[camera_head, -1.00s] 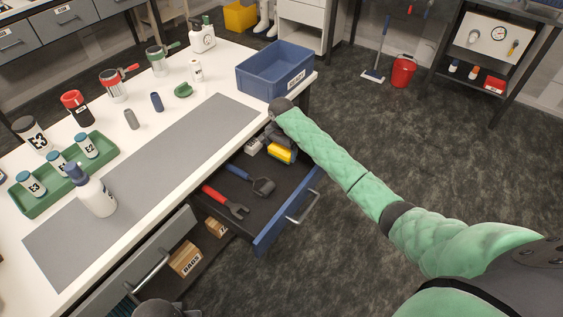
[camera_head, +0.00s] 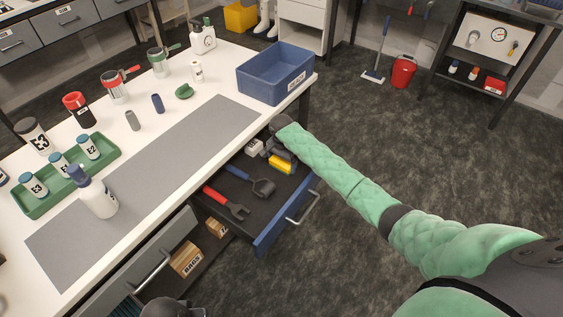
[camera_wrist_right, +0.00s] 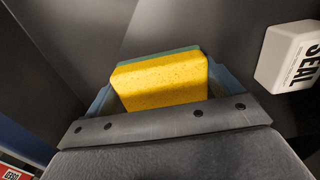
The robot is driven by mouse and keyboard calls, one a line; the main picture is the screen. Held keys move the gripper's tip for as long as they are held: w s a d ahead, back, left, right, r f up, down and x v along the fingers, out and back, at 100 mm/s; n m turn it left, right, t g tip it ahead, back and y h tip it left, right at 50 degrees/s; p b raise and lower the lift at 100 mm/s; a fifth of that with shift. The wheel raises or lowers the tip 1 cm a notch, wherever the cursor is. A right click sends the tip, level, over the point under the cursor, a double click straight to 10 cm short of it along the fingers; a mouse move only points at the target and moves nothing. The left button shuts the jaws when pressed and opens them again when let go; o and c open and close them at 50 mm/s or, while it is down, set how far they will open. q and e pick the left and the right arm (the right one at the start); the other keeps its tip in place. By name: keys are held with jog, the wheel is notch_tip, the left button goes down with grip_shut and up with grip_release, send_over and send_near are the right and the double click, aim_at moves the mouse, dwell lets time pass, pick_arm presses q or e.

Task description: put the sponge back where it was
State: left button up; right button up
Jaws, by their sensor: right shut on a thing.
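The yellow sponge (camera_head: 281,165) with a green layer is in the far part of the open blue-fronted drawer (camera_head: 267,237). In the right wrist view the sponge (camera_wrist_right: 162,82) sits between the two fingers. My right gripper (camera_head: 283,157) is shut on it, reaching down into the drawer; I cannot tell whether the sponge touches the drawer floor. A dark part of my left gripper (camera_head: 172,308) shows at the bottom edge of the head view; its fingers cannot be made out.
A white SEAL box (camera_wrist_right: 293,55) lies beside the sponge. A blue-handled tool (camera_head: 262,187) and a red wrench (camera_head: 227,204) lie nearer in the drawer. A blue bin (camera_head: 273,78) stands on the bench corner above. A lower drawer holds boxes (camera_head: 186,259).

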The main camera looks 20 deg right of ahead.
aim_at(281, 161)
pick_arm(q)
jog(key=shift+f, duration=0.15)
pick_arm(e)
jog(key=o, duration=0.6)
jog(key=shift+f, duration=0.1)
pick_arm(q)
jog(key=shift+f, duration=0.35)
jog(key=shift+a, duration=0.1)
pick_arm(e)
jog(key=shift+r, duration=0.55)
notch_tip(281, 161, up, 6)
jog(key=shift+r+b, duration=0.1)
jog(key=shift+b, duration=0.45)
pick_arm(q)
jog(key=shift+s+d+r, duration=0.2)
jog(key=shift+r, duration=0.5)
jog(key=shift+s+d+r, duration=0.15)
jog(key=shift+s+r, duration=0.05)
jog(key=shift+r, duration=0.5)
pick_arm(e)
jog(key=shift+r, duration=2.6)
